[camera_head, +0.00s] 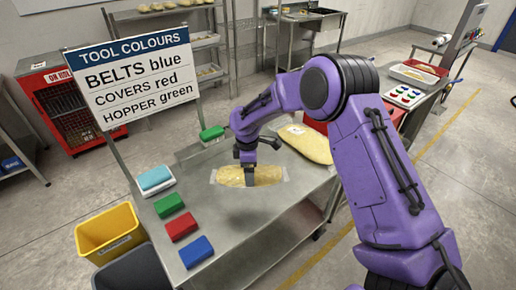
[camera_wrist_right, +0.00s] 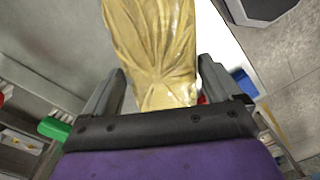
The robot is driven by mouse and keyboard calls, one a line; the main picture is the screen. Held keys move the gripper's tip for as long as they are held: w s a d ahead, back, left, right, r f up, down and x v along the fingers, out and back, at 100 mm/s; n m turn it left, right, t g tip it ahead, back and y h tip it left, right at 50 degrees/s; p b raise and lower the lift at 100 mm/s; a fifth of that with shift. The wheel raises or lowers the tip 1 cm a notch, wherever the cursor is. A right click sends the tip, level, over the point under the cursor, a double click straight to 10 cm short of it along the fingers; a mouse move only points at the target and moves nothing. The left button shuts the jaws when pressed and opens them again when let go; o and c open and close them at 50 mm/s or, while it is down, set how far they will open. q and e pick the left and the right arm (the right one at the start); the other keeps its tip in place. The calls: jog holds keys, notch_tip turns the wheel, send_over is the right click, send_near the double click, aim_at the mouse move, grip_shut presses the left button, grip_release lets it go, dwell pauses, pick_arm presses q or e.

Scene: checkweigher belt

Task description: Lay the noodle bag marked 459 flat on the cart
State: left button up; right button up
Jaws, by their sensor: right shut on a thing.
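A clear bag of yellow noodles (camera_head: 268,174) is in my right gripper (camera_head: 248,168), over the near steel cart (camera_head: 262,218). In the right wrist view, the bag (camera_wrist_right: 158,45) fills the space between the two fingers of my right gripper (camera_wrist_right: 160,88). Whether the bag touches the steel top cannot be told. A second, larger noodle bag (camera_head: 308,143) lies at the far right of the same top. No number can be read on either bag. My left gripper is not in view.
Blue (camera_head: 196,251), red (camera_head: 182,225) and green (camera_head: 169,205) blocks lie along the left edge of the top, near a cloth stack (camera_head: 156,180). A sign (camera_head: 130,78) stands behind. A yellow bin (camera_head: 110,235) is on the floor at left.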

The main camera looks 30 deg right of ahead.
jog(key=w+d+n+t, duration=0.1)
jog(key=d+n, duration=0.1)
jog(key=w+d+n+p, duration=0.1)
jog(key=d+n, duration=0.1)
jog(key=w+d+n+t+p, duration=0.1)
jog(key=d+n, duration=0.1)
jog(key=shift+d+r+n+t, duration=0.15)
jog(key=shift+r+n+t, duration=0.15)
jog(key=shift+n, duration=0.1)
jog(key=b+x, duration=0.3)
jog(key=s+b+x, duration=0.1)
jog(key=b+x, duration=0.2)
jog(key=s+b+x, duration=0.1)
jog(key=b+x, duration=0.1)
jog(key=x, duration=0.2)
jog(key=shift+f+b, duration=0.3)
jog(key=shift+b, duration=0.1)
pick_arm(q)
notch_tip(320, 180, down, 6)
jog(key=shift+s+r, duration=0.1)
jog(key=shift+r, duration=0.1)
pick_arm(e)
jog(key=o, duration=1.5)
jog(key=shift+r, duration=0.1)
jog(key=shift+c, duration=0.2)
